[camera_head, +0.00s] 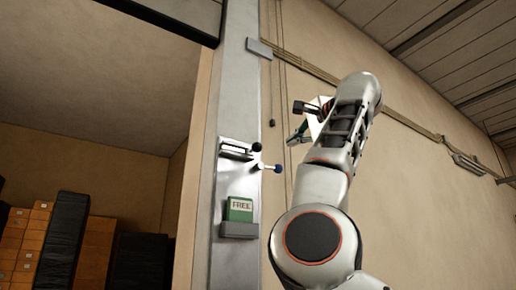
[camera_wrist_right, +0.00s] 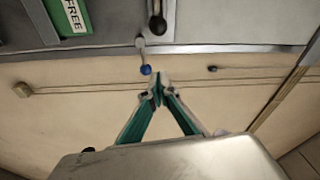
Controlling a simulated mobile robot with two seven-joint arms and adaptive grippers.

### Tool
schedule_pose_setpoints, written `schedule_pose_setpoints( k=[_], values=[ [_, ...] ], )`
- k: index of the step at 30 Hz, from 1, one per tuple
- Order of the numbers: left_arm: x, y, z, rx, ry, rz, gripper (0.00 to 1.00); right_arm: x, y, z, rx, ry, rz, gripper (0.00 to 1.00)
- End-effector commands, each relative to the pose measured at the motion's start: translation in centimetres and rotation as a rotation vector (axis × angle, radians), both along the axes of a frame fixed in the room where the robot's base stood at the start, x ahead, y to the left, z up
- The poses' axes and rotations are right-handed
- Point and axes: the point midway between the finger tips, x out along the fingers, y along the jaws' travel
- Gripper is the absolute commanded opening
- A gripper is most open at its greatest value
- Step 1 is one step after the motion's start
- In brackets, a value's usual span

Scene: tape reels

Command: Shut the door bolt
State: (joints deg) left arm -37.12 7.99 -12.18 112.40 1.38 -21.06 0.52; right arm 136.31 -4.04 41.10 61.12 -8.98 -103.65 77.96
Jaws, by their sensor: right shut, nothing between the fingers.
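The door bolt (camera_head: 236,150) is a metal fitting on a grey metal upright (camera_head: 236,85). It has a black knob (camera_head: 257,146) and, lower right, a rod with a blue tip (camera_head: 278,168). In the right wrist view the blue tip (camera_wrist_right: 146,70) shows just beyond my fingers, and a dark knob (camera_wrist_right: 157,26) is above it. My right gripper (camera_head: 290,140) has teal fingers pressed together, with nothing held. It is right of the bolt and slightly above the blue tip, apparently apart from it. It also shows in the wrist view (camera_wrist_right: 157,91). My left gripper is not in view.
A green "FREE" sign (camera_head: 240,209) sits in a grey holder below the bolt. The plain beige wall (camera_head: 440,190) carries conduits (camera_head: 400,119) and a small dark wall fitting (camera_head: 272,123). Left of the upright is an open room with orange and black stacks (camera_head: 64,240).

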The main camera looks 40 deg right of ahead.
Motion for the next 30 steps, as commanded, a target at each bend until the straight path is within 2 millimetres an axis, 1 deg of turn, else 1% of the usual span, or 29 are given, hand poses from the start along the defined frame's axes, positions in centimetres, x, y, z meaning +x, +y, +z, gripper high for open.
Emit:
schedule_pose_setpoints(
  k=[1,3,5,7,11,15,19,21,23,24,25,28,30],
  values=[
    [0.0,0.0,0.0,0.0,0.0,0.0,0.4,-0.6,0.2,0.5,0.003,-0.007,0.007,0.0],
    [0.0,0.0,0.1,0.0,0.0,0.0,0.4,-0.9,0.4,0.8,0.006,-0.009,0.011,0.0],
    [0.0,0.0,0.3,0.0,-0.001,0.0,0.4,-0.7,0.3,0.9,0.007,-0.009,0.012,0.0],
    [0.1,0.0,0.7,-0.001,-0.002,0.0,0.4,-0.1,0.1,1.0,0.009,-0.008,0.012,0.0],
    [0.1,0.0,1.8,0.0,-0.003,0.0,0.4,1.9,-0.4,1.3,0.008,-0.006,0.011,0.0],
    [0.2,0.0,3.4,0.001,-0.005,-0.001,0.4,4.6,-1.1,1.5,0.008,-0.006,0.009,0.0],
    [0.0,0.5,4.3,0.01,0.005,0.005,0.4,7.1,-1.7,1.7,0.006,-0.006,0.01,0.0],
    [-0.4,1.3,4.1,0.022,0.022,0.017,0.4,8.2,-1.9,1.7,0.007,-0.006,0.01,0.0],
    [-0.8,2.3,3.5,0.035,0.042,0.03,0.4,9.1,-2.1,1.7,0.007,-0.006,0.01,0.0],
    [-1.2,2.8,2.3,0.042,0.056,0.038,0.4,8.7,-0.9,1.4,0.004,-0.011,0.013,0.0],
    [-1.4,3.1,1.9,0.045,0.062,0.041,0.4,8.6,-0.4,1.3,0.003,-0.012,0.013,0.0],
    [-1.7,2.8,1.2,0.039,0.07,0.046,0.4,8.4,0.7,0.8,0.004,-0.011,0.012,0.0],
    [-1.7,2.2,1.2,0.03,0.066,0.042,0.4,8.3,1.2,0.7,0.005,-0.011,0.011,0.0]
  ],
)
